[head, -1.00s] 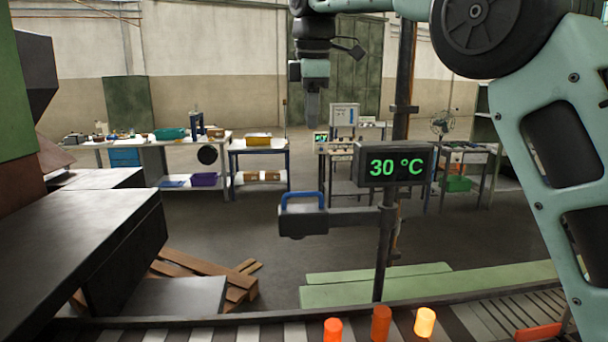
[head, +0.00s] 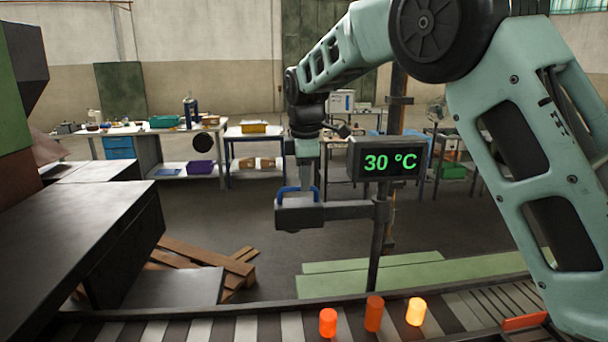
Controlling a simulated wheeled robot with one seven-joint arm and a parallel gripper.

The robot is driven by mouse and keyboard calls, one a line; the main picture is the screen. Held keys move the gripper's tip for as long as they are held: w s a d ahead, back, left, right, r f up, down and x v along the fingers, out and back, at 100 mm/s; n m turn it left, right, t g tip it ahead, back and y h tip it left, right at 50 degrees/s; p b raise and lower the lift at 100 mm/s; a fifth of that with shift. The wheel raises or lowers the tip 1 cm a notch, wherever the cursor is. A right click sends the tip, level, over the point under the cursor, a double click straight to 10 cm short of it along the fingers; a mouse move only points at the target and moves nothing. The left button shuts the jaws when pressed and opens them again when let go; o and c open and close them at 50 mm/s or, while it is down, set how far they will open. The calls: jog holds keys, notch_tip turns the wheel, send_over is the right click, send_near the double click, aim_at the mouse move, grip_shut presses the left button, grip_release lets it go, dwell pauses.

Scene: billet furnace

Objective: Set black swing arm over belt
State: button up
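The black swing arm (head: 345,211) reaches left from an upright post beyond the belt. Its dark end block (head: 297,217) carries a blue handle (head: 281,197). The belt (head: 215,329) runs along the bottom of the head view, nearer than the arm, which is not over it. My gripper (head: 306,183) points down at the blue handle, overlapping it in the picture. I cannot tell whether its fingers are open or closed around the handle.
A display (head: 389,160) reading 30 °C is on the post. Glowing orange (head: 328,322), dark orange (head: 374,313) and yellow (head: 416,311) billets stand on the belt. A dark metal structure (head: 85,245) fills the left. Wood planks (head: 205,258) lie on the floor.

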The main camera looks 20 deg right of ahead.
jog(key=shift+w+f, duration=0.1)
jog(key=shift+f, duration=0.5)
grip_shut()
